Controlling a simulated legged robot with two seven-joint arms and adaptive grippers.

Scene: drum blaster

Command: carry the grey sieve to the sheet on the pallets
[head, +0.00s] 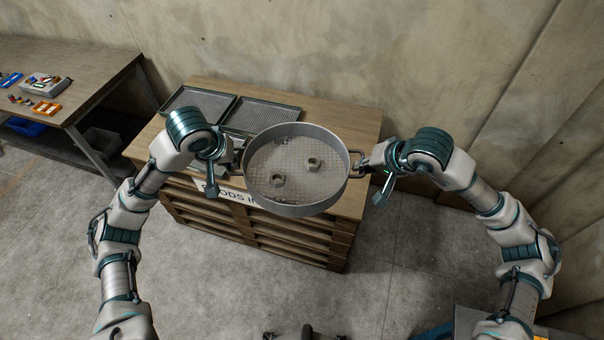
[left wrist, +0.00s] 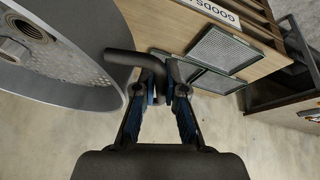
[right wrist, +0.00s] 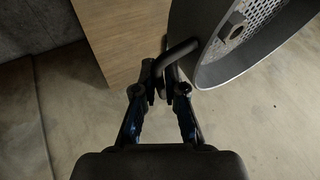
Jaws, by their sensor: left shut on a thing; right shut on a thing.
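The round grey sieve (head: 296,205) has a perforated floor and a handle on each side. My left gripper (head: 236,166) is shut on the sieve's left handle, which also shows in the left wrist view (left wrist: 135,57). My right gripper (head: 366,166) is shut on the right handle, seen in the right wrist view (right wrist: 176,55). The sieve hides part of the sheet's front.
Two mesh trays (head: 264,115) lie at the back left of the sheet. A sign (head: 226,192) hangs at the front edge. A workbench (head: 90,62) with small parts stands at the far left. A concrete wall is close behind. The sheet's right side is clear.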

